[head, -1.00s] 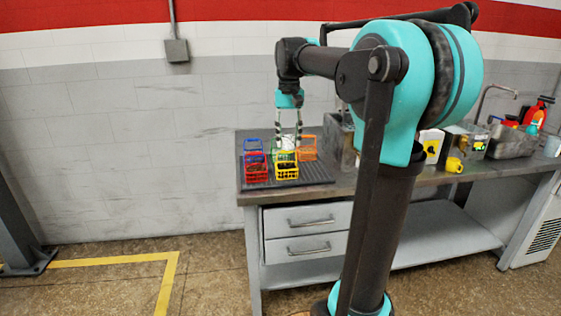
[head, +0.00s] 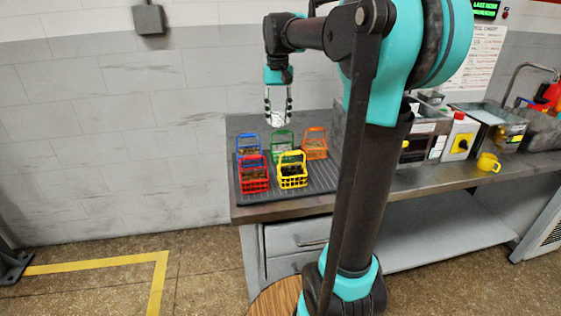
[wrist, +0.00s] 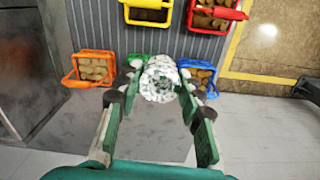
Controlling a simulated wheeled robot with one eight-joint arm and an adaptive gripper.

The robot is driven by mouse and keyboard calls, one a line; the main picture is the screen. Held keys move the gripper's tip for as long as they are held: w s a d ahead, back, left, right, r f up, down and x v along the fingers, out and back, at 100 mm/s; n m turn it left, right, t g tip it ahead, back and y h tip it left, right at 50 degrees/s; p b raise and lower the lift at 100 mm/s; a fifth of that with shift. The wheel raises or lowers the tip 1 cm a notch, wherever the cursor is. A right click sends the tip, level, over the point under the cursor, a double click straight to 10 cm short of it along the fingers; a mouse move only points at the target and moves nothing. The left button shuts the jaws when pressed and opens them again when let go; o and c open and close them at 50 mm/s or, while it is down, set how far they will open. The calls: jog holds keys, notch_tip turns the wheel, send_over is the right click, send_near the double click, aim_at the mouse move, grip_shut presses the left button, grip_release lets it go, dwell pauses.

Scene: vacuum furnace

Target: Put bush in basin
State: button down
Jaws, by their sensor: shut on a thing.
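My gripper (head: 277,112) is shut on a whitish-grey, mottled piece, which I take as the bush (wrist: 160,80). The gripper holds it in the air just above the green basket (head: 283,145) on the bench. In the wrist view the piece sits between the fingertips, and its underside is hidden. A metal sink-like basin (head: 545,128) with a tall curved tap stands at the far right of the bench, cut by the picture edge.
Blue (head: 249,146), red (head: 254,182), yellow (head: 293,178) and orange (head: 315,146) baskets with brownish contents stand on a dark ribbed mat (head: 315,180).

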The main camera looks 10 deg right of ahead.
notch_tip(320, 180, down, 17)
jog(key=shift+f, duration=0.1)
dwell(0.3)
jog(key=c, duration=1)
grip_release()
